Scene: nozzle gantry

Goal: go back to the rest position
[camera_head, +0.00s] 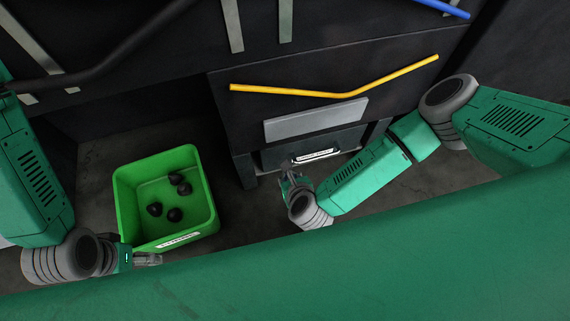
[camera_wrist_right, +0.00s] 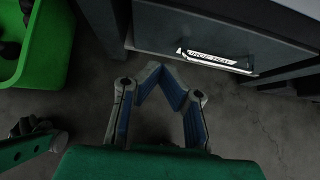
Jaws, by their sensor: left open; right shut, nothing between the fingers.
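My left gripper (camera_head: 150,259) is at the lower left of the head view, just in front of the green bin's near edge. It is small there, but its jaws are open with nothing seen in them. My right gripper (camera_head: 287,182) is in front of the dark drawer, below its labelled handle, and apart from it as far as I can see. In the right wrist view, the blue-padded fingers of my right gripper (camera_wrist_right: 160,80) come together at their tips, shut and empty, over bare floor.
A green bin (camera_head: 126,202) with several black lumps (camera_head: 174,214) stands on the floor at left. The dark drawer (camera_head: 340,140) has a white label (camera_wrist_right: 215,58). A yellow bent tube (camera_head: 335,94) runs above a grey plate (camera_head: 315,121). Dark floor separates bin and cabinet.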

